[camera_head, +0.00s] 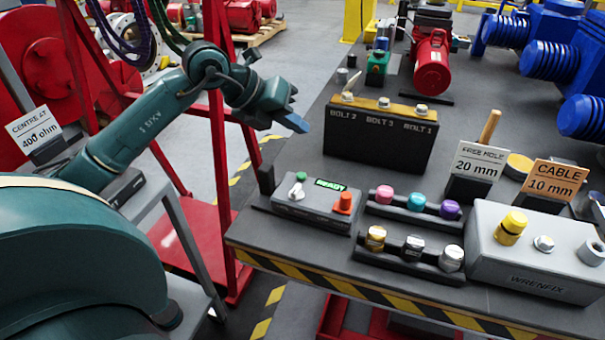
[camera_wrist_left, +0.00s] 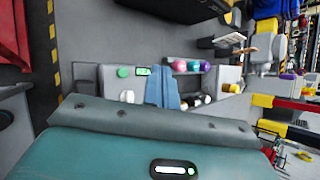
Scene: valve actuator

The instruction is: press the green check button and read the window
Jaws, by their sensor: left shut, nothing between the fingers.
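The grey check box (camera_head: 310,207) stands on the near left part of the bench. Its green button (camera_head: 301,177) is at the back left of the top; it also shows in the left wrist view (camera_wrist_left: 123,72). The small window (camera_head: 330,184) beside it is lit green and seems to read READY; in the left wrist view it is too small to read (camera_wrist_left: 143,71). My left gripper (camera_head: 297,123) is shut and empty, in the air behind and above the box, apart from the button. Its blue fingers (camera_wrist_left: 168,88) cover part of the box in the wrist view. My right gripper is out of view.
A red frame (camera_head: 217,130) rises left of the bench.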

